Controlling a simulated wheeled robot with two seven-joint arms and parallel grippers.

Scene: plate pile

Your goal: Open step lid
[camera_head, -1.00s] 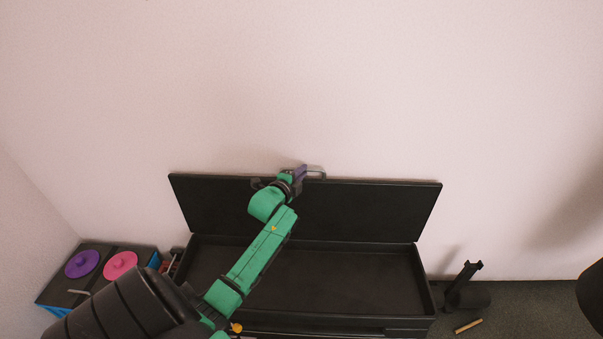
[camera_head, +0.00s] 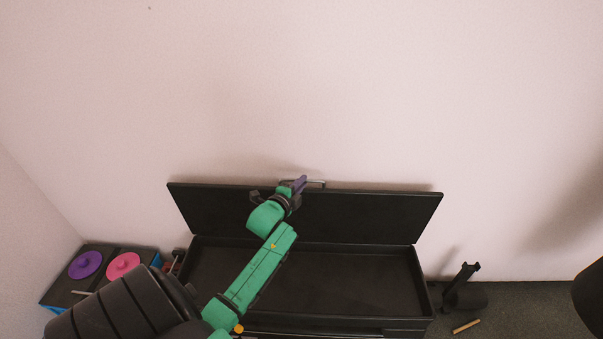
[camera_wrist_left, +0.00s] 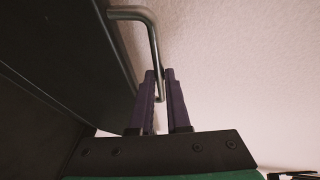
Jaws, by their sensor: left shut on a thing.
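A long black box (camera_head: 300,322) stands against the wall with its black lid (camera_head: 370,217) raised at the back, tilted toward the wall. The inside of the box looks empty. A metal bar handle (camera_head: 316,183) sits at the lid's top edge; it also shows in the left wrist view (camera_wrist_left: 153,38). My left gripper (camera_head: 301,183) is at this handle. In the left wrist view its purple fingers (camera_wrist_left: 161,85) are shut on the handle's lower leg, beside the dark lid panel. My right gripper is not in view.
Left of the box, a low dark-topped unit carries a purple disc (camera_head: 85,264) and a pink disc (camera_head: 122,265). On the floor at right are a dark stand-like object (camera_head: 464,291) and a small tan stick (camera_head: 466,326). The wall is close behind the lid.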

